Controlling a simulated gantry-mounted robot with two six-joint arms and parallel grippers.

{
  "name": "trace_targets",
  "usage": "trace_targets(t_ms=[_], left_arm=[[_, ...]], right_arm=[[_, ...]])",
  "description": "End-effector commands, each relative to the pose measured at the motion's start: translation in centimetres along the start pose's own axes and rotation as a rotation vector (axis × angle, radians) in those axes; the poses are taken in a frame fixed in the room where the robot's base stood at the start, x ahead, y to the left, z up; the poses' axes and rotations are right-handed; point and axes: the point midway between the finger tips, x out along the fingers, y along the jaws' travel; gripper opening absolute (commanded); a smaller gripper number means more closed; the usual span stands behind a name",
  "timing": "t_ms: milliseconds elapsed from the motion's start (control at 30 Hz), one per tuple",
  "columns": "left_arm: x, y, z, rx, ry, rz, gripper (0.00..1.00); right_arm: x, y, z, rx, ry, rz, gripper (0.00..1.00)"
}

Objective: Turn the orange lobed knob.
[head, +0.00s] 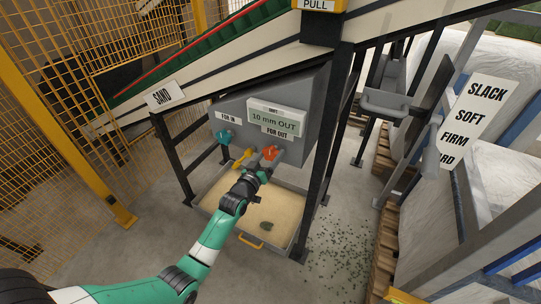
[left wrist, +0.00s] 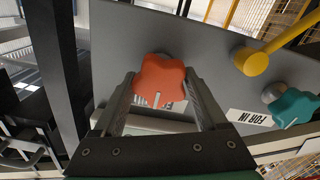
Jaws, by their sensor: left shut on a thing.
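The orange lobed knob (head: 270,153) sits on the front of a grey box (head: 310,95), below a display that reads "10 mm OUT". My left gripper (head: 261,166) is at the knob and partly covers it in the head view. In the left wrist view, the orange lobed knob (left wrist: 162,75) lies between the two fingers of my left gripper (left wrist: 163,88), which is shut on it. A white line marks one lobe, pointing down in that view. My right gripper is not in view.
A teal knob (head: 224,136) and a yellow lever (head: 243,157) are on the same box, left of the orange knob. A tray of sand (head: 219,178) stands below. A dark post (head: 326,150) rises close on the right, and yellow mesh fencing (head: 60,120) stands at left.

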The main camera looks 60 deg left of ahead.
Motion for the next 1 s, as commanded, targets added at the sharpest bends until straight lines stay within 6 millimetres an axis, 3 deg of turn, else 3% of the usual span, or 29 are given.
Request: trace_targets(t_ms=[367, 1000], left_arm=[[-0.01, 0.03, -0.09, 0.122, 0.002, 0.0, 0.2], [0.0, 0.06, -0.08, 0.694, 0.002, 0.0, 0.2]], right_arm=[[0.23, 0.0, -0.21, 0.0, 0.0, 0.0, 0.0], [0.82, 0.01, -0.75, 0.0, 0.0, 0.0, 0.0]])
